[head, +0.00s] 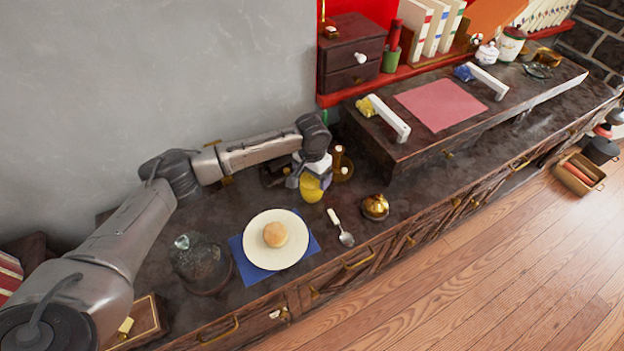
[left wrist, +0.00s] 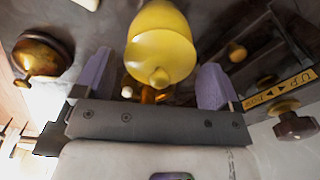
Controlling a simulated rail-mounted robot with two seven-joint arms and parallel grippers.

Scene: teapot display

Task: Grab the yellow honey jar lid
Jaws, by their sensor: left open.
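The yellow honey jar (head: 311,191) stands on the dark counter near the wall in the head view. In the left wrist view, its rounded yellow lid (left wrist: 160,50) has a small knob pointing toward my gripper. My left gripper (head: 312,178) is above the jar and partly hides its top in the head view. Its two purple fingers (left wrist: 156,80) are apart, one on each side of the lid's knob, with visible gaps to the lid. Nothing is held. My right gripper is not in view.
A plate (head: 258,255) with a bun (head: 275,234) lies on a blue napkin (head: 240,265). A spoon (head: 342,232), a golden domed object (head: 375,206) and a glass dome (head: 200,262) are nearby. A raised dark cabinet (head: 415,145) stands to the right.

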